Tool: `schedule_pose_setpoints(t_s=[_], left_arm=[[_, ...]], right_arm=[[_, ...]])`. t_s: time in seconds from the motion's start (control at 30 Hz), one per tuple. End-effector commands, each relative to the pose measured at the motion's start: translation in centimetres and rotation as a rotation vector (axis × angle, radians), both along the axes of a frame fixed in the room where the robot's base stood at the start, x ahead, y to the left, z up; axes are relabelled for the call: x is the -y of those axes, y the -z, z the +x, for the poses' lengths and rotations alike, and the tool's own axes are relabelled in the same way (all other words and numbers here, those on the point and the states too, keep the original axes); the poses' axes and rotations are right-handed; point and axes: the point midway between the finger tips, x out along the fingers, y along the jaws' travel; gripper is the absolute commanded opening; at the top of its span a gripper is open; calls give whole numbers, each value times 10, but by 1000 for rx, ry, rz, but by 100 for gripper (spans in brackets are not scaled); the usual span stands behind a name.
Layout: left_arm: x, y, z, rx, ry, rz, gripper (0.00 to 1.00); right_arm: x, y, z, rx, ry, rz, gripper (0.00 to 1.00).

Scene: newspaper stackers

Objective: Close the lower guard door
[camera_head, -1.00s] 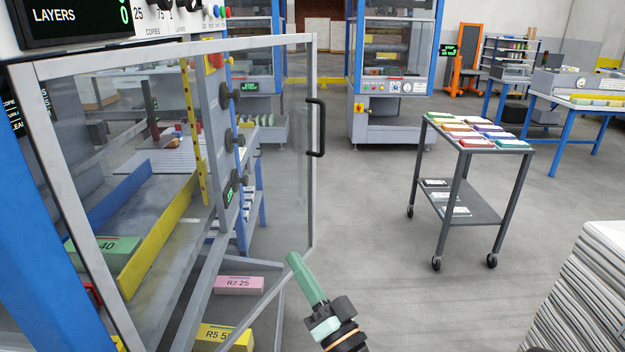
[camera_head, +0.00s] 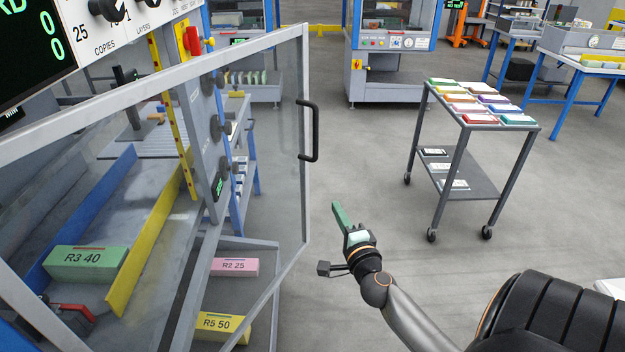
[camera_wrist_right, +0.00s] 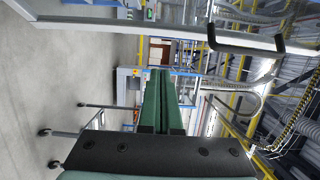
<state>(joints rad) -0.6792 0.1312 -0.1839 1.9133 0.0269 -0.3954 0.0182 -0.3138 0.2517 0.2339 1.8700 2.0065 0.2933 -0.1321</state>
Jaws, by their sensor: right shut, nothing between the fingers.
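The guard door is a clear panel in a grey frame (camera_head: 304,150), standing swung out from the machine on the left in the head view. Its black handle (camera_head: 313,132) is on the free edge; the handle also shows at the upper right of the right wrist view (camera_wrist_right: 245,42). My right gripper (camera_head: 338,212), with green fingers, is shut and empty. It is just right of the door's free edge and lower than the handle, apart from both. In the right wrist view the closed fingers (camera_wrist_right: 160,100) point ahead. My left gripper is not in view.
Behind the panel are a green R3 40 block (camera_head: 85,265), a pink R2 25 block (camera_head: 234,267) and a yellow R5 50 block (camera_head: 222,326). A grey cart (camera_head: 470,185) with coloured stacks stands to the right. The floor between door and cart is clear.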

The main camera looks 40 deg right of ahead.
Motion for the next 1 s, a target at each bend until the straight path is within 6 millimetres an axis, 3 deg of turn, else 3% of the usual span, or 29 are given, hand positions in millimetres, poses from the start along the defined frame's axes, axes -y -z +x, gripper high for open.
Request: schedule_pose_setpoints(t_s=[0.47, 0.6, 0.8, 1.0], left_arm=[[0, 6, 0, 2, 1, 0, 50], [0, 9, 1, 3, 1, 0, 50], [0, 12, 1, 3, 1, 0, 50], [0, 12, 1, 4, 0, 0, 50]], right_arm=[[36, 0, 79, 4, 0, -2, 0], [30, 0, 99, 4, -2, 1, 0], [24, 0, 115, 2, -1, 0, 0], [22, -1, 118, 0, -1, -2, 0]])
